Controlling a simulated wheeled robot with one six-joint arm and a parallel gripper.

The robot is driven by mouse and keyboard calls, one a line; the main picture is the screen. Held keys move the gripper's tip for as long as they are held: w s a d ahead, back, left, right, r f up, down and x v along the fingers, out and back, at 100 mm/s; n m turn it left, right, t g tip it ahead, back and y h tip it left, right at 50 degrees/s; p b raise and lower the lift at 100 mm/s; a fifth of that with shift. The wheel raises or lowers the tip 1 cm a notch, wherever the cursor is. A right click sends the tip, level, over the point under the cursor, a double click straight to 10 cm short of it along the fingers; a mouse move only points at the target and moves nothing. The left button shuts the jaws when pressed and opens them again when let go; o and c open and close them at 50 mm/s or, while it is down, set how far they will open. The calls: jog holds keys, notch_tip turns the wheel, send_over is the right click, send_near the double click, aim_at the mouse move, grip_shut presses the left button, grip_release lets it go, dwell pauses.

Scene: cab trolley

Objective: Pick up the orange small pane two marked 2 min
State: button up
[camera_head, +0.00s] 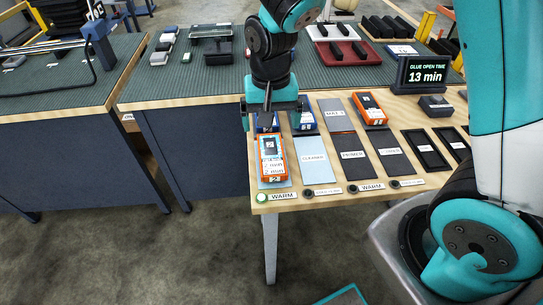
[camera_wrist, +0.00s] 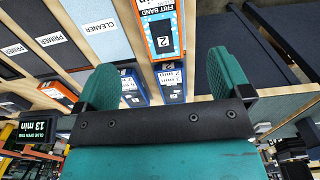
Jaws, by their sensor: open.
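An orange small pane (camera_head: 272,170) with a white label and a 2 on it lies at the front left of the wooden-edged bench, on a pale mat. In the wrist view this orange pane (camera_wrist: 151,42) shows ahead of the fingers, its label reading "FIRST BAND" and 2. My gripper (camera_head: 272,106) is open and empty, above and behind the orange pane, over a blue pane (camera_head: 262,127). In the wrist view my gripper (camera_wrist: 166,78) has its two teal fingers wide apart. A second orange pane (camera_head: 370,110) lies farther right; its marking is too small to read.
Another blue pane (camera_head: 305,122) lies close right of my gripper. Cleaner (camera_head: 313,155) and primer (camera_head: 352,155) mats lie to the right. A timer display (camera_head: 426,73) reads 13 min. A green lit button (camera_head: 262,197) sits by the front edge. Floor is open in front.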

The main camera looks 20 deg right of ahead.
aim_at(271, 153)
notch_tip(271, 153, down, 6)
jog(key=shift+f, duration=0.1)
notch_tip(271, 153, down, 5)
jog(key=shift+w+d+f, duration=0.1)
jog(key=shift+w, duration=0.05)
jog(key=shift+c, duration=0.4)
jog(key=c, duration=1.1)
